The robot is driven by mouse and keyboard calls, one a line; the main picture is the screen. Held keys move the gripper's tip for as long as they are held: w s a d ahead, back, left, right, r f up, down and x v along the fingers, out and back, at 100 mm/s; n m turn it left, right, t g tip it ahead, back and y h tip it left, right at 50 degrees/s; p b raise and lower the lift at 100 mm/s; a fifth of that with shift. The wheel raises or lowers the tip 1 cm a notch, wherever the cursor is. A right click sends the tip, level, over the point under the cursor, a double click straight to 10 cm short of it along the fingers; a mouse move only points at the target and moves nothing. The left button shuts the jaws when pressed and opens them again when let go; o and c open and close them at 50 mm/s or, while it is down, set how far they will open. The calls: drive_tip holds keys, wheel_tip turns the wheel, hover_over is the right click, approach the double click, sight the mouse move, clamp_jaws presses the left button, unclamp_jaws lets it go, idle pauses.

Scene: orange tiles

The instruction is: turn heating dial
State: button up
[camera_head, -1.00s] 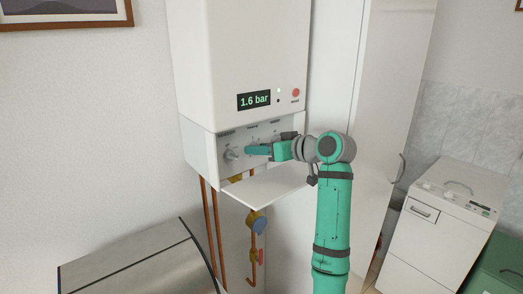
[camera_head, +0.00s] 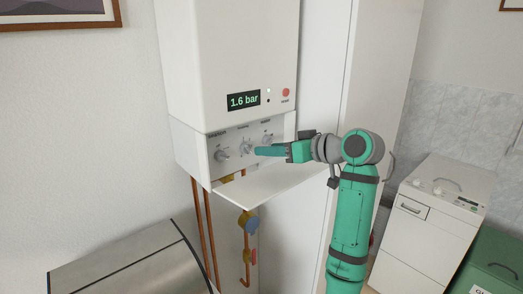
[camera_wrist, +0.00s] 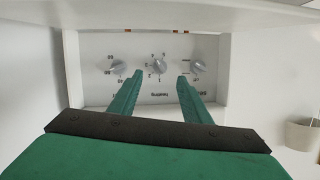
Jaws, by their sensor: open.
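The heating dial (camera_head: 246,148) is the grey middle knob of three on the boiler's lower panel. In the wrist view, this middle dial (camera_wrist: 158,64) has numbers around it and a label that appears to read "Heating". My gripper (camera_head: 257,151) is just right of and in front of it in the head view, with a small gap. In the wrist view, the two green fingers of my gripper (camera_wrist: 159,79) are spread, one toward each side of the middle dial, with nothing between them. Its distance from the panel is hard to judge.
Neighbouring knobs sit close by: one left (camera_head: 222,155) and one right (camera_head: 267,140) in the head view. An open white flap (camera_head: 255,187) juts out below the panel. The display (camera_head: 243,101) reads 1.6 bar. Copper pipes (camera_head: 204,225) run below the boiler.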

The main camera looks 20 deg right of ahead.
drive_tip(key=shift+v, duration=1.35)
drive_tip(key=shift+w, duration=0.1)
